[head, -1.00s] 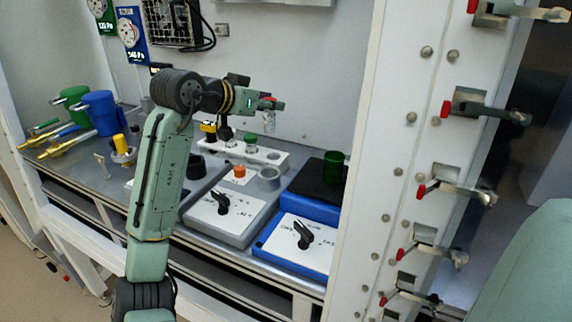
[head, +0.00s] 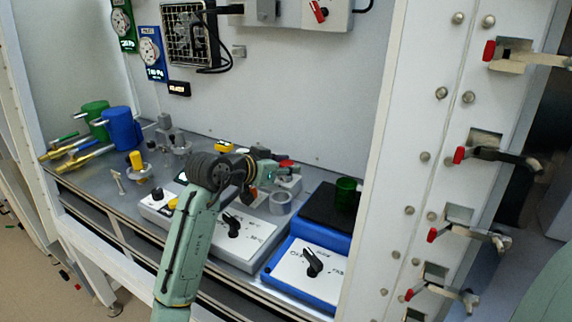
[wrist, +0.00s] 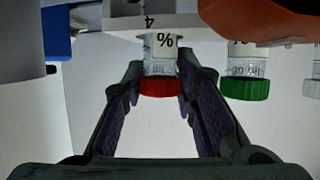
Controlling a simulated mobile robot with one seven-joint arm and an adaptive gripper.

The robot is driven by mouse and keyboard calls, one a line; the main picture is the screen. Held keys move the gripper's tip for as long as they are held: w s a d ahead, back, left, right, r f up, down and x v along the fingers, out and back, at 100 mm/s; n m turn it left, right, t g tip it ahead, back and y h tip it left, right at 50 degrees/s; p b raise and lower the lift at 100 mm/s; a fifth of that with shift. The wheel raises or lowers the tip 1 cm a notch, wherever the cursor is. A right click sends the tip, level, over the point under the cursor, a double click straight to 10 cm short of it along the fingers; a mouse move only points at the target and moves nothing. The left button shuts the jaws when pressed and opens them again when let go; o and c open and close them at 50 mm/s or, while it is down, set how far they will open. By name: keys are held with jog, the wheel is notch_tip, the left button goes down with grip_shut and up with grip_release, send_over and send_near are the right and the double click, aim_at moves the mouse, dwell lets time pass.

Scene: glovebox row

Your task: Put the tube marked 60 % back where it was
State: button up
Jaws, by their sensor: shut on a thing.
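My gripper (wrist: 160,75) is shut on a red-capped tube (wrist: 159,86), with one finger on each side of it. The tube's label shows a "%" sign; its number is not readable. In the wrist view the tube's far end meets the white rack (wrist: 120,27), by a mark like "4"; whether it is fully seated I cannot tell. In the head view my gripper (head: 283,166) is low over the rack (head: 291,185), the red cap showing at its tip. The arm hides much of the rack.
A green-capped tube (wrist: 245,88) stands beside the held one, and a pale-capped tube (wrist: 313,88) is at the wrist view's right edge. An orange object (wrist: 262,14) is close by.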

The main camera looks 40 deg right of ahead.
jog(key=shift+f, duration=0.1)
jog(key=o, duration=1.1)
